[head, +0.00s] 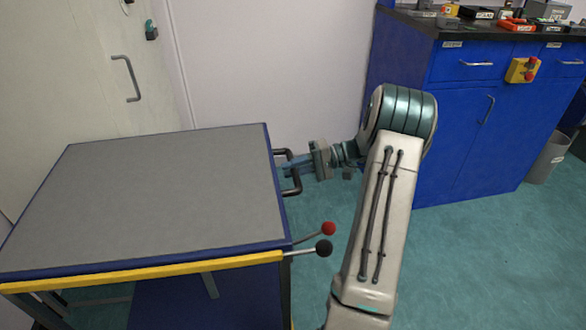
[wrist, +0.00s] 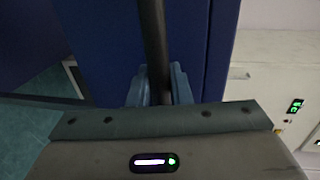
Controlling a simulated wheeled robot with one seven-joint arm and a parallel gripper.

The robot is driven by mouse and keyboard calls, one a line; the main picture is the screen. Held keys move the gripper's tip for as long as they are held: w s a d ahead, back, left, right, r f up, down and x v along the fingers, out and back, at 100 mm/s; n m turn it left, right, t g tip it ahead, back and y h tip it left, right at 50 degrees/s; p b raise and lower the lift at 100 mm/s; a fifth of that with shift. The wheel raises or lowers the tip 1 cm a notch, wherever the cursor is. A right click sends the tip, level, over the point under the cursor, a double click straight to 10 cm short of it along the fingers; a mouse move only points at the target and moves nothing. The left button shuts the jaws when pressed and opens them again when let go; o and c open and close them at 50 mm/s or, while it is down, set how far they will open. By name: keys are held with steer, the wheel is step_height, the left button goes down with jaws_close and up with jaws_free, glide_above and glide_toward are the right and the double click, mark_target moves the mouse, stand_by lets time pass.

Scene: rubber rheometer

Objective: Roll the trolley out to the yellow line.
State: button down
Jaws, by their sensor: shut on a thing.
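The trolley (head: 160,195) has a grey top with a blue rim and a yellow strip along its front edge, and fills the left of the head view. A dark handle (head: 292,191) stands out from its right side. My gripper (head: 290,168) is shut on this handle. In the wrist view the handle bar (wrist: 153,40) runs between my two blue fingers (wrist: 158,85), with the trolley's blue side (wrist: 110,45) behind it. Two levers, one with a red knob (head: 328,229) and one with a black knob (head: 324,248), stick out at the front right corner. The yellow line on the floor is not visible.
A blue cabinet (head: 450,125) with a dark worktop carrying several items stands at the back right. A grey bin (head: 549,157) is beside it. A door with a handle (head: 127,78) is behind the trolley. Green floor (head: 470,265) is clear at the right.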

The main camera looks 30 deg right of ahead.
steer(key=c, duration=1.4)
jaws_free()
steer(key=shift+d, duration=0.1)
steer(key=shift+d, duration=0.1)
steer(key=p+v, duration=0.1)
steer(key=v, duration=1.2)
steer(key=shift+s+d+p, duration=0.25)
steer(key=shift+p, duration=0.1)
